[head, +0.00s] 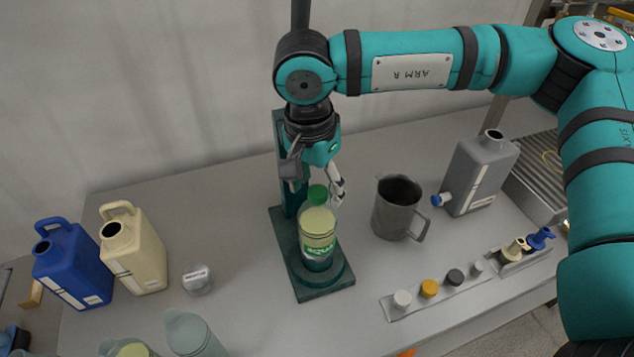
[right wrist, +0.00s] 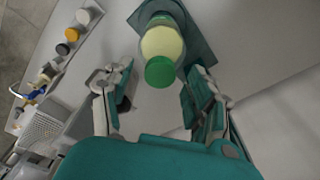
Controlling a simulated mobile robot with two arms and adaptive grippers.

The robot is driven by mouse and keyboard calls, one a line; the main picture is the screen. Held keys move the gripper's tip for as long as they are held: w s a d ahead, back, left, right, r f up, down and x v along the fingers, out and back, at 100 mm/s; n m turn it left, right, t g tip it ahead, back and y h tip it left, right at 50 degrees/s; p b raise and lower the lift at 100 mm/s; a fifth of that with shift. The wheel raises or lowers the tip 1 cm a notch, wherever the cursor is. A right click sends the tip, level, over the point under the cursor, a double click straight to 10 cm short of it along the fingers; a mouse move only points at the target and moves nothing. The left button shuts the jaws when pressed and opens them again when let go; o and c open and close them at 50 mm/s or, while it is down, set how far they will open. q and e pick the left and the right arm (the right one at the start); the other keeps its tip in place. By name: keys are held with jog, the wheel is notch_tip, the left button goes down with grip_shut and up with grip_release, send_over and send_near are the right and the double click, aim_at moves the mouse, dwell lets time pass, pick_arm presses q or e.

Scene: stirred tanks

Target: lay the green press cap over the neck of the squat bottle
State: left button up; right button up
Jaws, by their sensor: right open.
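The squat bottle (head: 318,232), pale yellow inside with a green label, stands upright on the round plate of a dark green stand (head: 327,287). The green press cap (head: 318,194) sits over the bottle's neck and looks level; whether it is fully seated I cannot tell. My right gripper (head: 322,184) hangs just above the bottle. In the right wrist view, its two fingers are spread apart with the green cap (right wrist: 160,71) showing between and a little beyond them, touching neither. The neck itself is hidden under the cap. My left gripper is not in view.
A grey metal jug (head: 392,212) and a grey canister (head: 478,175) stand right of the stand. A rack (head: 405,312) with several small caps lies in front. Blue (head: 70,265) and cream (head: 140,250) canisters stand left.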

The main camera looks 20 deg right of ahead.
notch_tip(320, 180, up, 2)
jog(key=shift+r+p, duration=0.1)
jog(key=shift+p, duration=1.15)
jog(key=shift+a+r+b, duration=0.1)
jog(key=shift+r+b, duration=0.25)
jog(key=shift+b, duration=0.45)
notch_tip(320, 180, up, 10)
jog(key=s+a+b, duration=0.1)
jog(key=shift+r+b, duration=0.15)
jog(key=shift+b, duration=0.15)
